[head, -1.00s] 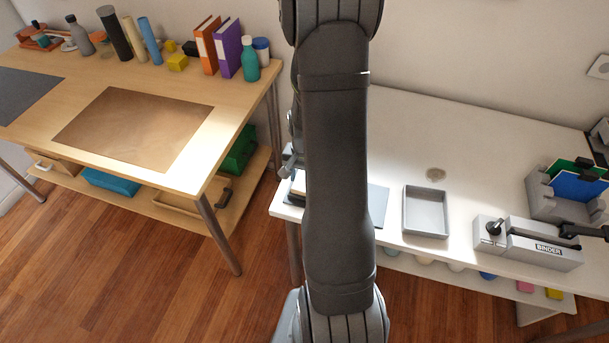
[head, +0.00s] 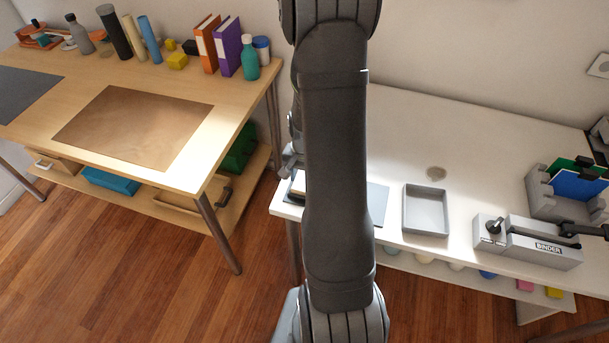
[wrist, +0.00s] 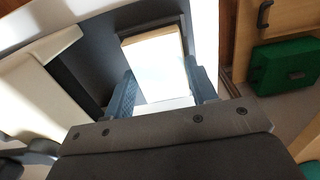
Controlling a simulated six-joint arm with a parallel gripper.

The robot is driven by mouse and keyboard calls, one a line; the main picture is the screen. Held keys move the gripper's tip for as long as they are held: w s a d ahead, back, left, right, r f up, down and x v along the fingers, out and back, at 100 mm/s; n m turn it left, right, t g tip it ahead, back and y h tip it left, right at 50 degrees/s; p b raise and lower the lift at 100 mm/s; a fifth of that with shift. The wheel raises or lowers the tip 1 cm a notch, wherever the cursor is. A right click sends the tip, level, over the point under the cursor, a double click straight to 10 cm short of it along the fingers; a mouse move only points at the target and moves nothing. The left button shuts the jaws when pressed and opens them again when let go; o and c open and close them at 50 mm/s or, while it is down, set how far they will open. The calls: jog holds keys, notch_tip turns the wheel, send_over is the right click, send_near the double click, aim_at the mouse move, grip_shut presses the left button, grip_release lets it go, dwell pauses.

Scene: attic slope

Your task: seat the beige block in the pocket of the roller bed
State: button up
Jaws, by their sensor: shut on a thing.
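In the wrist view my gripper (wrist: 159,72) is shut on the beige block (wrist: 155,58), with one finger on each side. The block's top is washed out nearly white, and its far and right edges show tan. Behind and below it lies a dark grey surface (wrist: 95,55). In the head view my arm covers most of the gripper. A small pale piece (head: 298,183) with a dark lower edge shows just left of the arm, at the white table's left end. I cannot make out the roller bed or its pocket for certain, nor whether the block touches anything below.
On the white table (head: 410,125) are a grey mat (head: 378,205), an empty grey tray (head: 426,230), a grey unit marked BINDER (head: 545,257) and a rack with blue and green plates (head: 578,187). A wooden bench (head: 225,145) stands left across a gap.

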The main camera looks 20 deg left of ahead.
jog(key=o, duration=1.2)
jog(key=shift+r, duration=3.45)
jog(key=shift+f, duration=3.4)
jog(key=shift+r, duration=0.15)
